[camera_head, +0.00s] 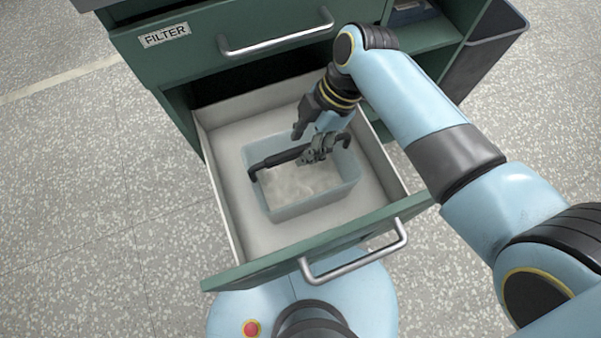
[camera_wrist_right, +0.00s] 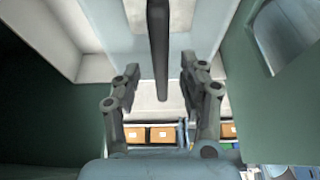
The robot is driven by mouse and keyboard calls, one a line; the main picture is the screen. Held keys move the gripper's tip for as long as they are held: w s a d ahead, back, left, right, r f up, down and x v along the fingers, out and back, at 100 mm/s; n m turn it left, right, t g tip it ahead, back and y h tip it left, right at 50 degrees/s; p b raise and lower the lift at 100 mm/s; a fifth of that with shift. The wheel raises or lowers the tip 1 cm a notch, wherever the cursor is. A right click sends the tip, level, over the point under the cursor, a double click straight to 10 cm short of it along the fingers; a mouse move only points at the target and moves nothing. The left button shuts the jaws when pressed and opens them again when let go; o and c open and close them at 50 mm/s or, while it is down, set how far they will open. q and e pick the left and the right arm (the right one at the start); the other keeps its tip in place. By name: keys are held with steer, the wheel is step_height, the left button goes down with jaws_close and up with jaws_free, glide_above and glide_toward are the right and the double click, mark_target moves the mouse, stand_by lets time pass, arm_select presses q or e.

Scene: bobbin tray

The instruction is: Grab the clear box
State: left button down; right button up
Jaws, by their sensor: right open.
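The clear box (camera_head: 312,205) is a pale, see-through tub in the open drawer (camera_head: 227,205), with something whitish inside. A dark bar handle (camera_head: 279,158) spans its top. My right gripper (camera_head: 318,150) is at the handle, right of its middle, in the head view. In the right wrist view, the open fingers of my right gripper (camera_wrist_right: 160,77) stand on either side of the dark handle (camera_wrist_right: 158,40), with gaps on both sides. Part of the handle and the box's back rim are hidden by the gripper. My left gripper is out of view.
The green cabinet (camera_head: 205,60) has a closed drawer labelled FILTER above the open one. The open drawer's pale walls surround the box, with some free floor around it. A grey bin (camera_head: 484,55) stands at the upper right. The wrist view shows brown boxes (camera_wrist_right: 162,135) beyond.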

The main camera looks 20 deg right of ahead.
steer(key=x, duration=0.2)
steer(key=shift+s+f+b, duration=0.1)
steer(key=shift+f+b, duration=0.3)
steer(key=shift+r, duration=0.1)
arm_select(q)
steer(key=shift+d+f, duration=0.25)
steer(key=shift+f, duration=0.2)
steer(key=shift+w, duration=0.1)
arm_select(e)
steer(key=shift+f, duration=0.25)
